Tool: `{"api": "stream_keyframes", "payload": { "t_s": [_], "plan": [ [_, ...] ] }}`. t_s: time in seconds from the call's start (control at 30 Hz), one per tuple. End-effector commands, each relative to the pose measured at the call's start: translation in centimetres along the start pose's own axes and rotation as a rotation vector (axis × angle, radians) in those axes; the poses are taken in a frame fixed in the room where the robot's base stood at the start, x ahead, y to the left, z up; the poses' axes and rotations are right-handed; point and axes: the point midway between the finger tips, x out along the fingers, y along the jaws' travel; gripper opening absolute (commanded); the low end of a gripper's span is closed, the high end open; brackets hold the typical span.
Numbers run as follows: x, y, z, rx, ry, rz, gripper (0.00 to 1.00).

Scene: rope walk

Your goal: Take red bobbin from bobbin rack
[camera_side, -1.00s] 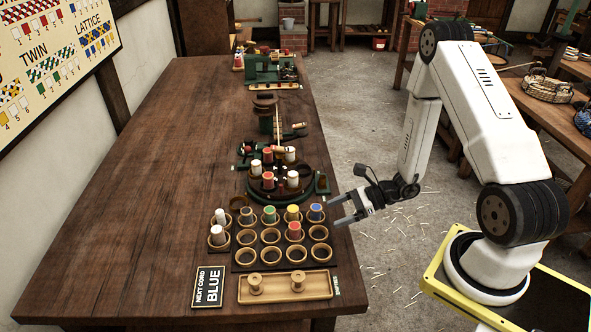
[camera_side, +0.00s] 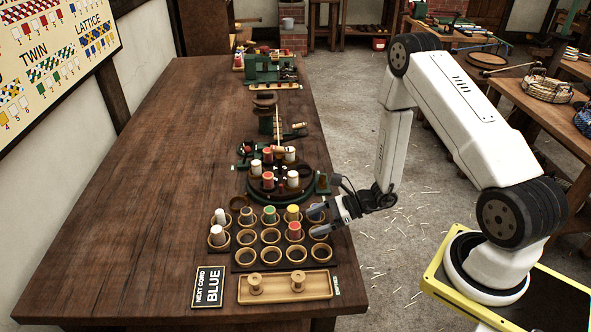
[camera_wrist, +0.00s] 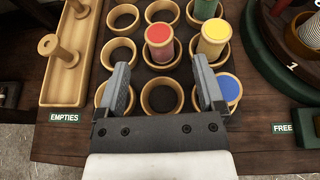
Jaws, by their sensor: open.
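The red bobbin (camera_side: 294,230) stands upright in a cup of the bobbin rack (camera_side: 248,266). In the wrist view the red bobbin (camera_wrist: 159,44) is just beyond my fingertips, roughly centred between them. My gripper (camera_side: 317,222) is open and empty at the right edge of the rack. In the wrist view my gripper (camera_wrist: 161,78) spans an empty cup (camera_wrist: 162,97), with nothing between the fingers.
A yellow bobbin (camera_wrist: 213,40) stands beside the red one; a blue bobbin (camera_wrist: 229,89) is close to my right finger. A green bobbin (camera_side: 269,215) and white bobbins (camera_side: 218,236) share the area. The empties tray (camera_side: 312,285) lies in front, the round braiding stand (camera_side: 258,192) behind.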

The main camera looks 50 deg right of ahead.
Motion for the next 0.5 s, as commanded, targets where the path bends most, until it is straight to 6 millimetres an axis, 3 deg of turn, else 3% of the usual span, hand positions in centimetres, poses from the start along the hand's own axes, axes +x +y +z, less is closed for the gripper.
{"api": "stream_keyframes", "payload": {
  "t_s": [0.27,0.5],
  "plan": [
    [0.3,0.0,0.0,-0.001,0.0,0.001,0.87],
    [2.0,0.0,0.0,-0.002,0.0,0.004,0.87]
  ]
}}
